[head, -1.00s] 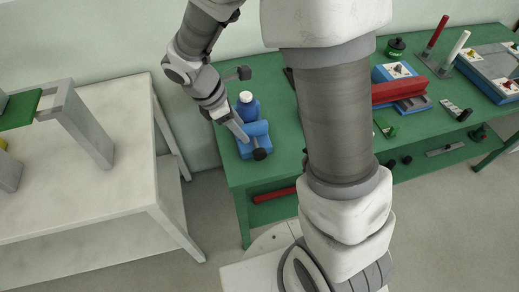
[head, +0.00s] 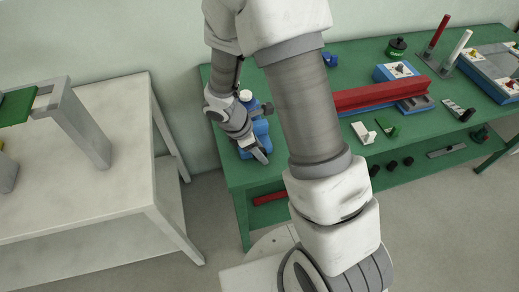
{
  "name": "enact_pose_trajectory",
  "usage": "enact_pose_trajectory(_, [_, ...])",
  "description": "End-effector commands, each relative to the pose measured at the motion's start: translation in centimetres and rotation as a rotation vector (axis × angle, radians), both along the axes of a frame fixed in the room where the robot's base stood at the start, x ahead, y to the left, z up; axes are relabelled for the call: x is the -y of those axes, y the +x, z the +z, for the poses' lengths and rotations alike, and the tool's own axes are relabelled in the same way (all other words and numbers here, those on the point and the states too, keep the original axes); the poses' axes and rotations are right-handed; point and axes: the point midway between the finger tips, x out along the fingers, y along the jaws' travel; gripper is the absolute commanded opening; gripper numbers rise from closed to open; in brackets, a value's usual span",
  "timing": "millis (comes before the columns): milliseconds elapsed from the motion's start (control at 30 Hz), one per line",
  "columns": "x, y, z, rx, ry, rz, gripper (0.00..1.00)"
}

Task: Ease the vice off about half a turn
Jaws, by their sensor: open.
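The blue vice (head: 262,129) stands at the left end of the green bench, mostly covered by my wrist and gripper. A little of its blue body shows to the right of the wrist and at its lower left. My gripper (head: 261,156) points down and right over the front end of the vice, where its dark screw end lies. The fingers are open. They hide the screw end, and I cannot tell whether they are around it, touching it or above it.
A white-capped blue container (head: 246,96) stands right behind my wrist. The green bench (head: 318,138) holds a long red bar (head: 378,93) and small parts to the right. A pale table (head: 110,178) stands left, across a gap.

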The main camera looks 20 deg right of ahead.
Motion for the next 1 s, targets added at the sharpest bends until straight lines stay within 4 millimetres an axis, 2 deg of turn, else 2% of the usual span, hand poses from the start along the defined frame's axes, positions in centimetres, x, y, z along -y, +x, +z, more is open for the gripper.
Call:
enact_pose_trajectory(67, [0.00,0.00,0.02,0.000,0.000,0.000,0.55])
enact_pose_trajectory(367, [0.00,0.01,0.04,0.000,0.000,0.000,0.01])
enact_pose_trajectory(767, [-0.09,0.02,-0.06,0.001,-0.018,0.001,0.00])
enact_pose_trajectory(1000, [-0.35,0.04,-0.37,0.001,-0.122,0.005,0.00])
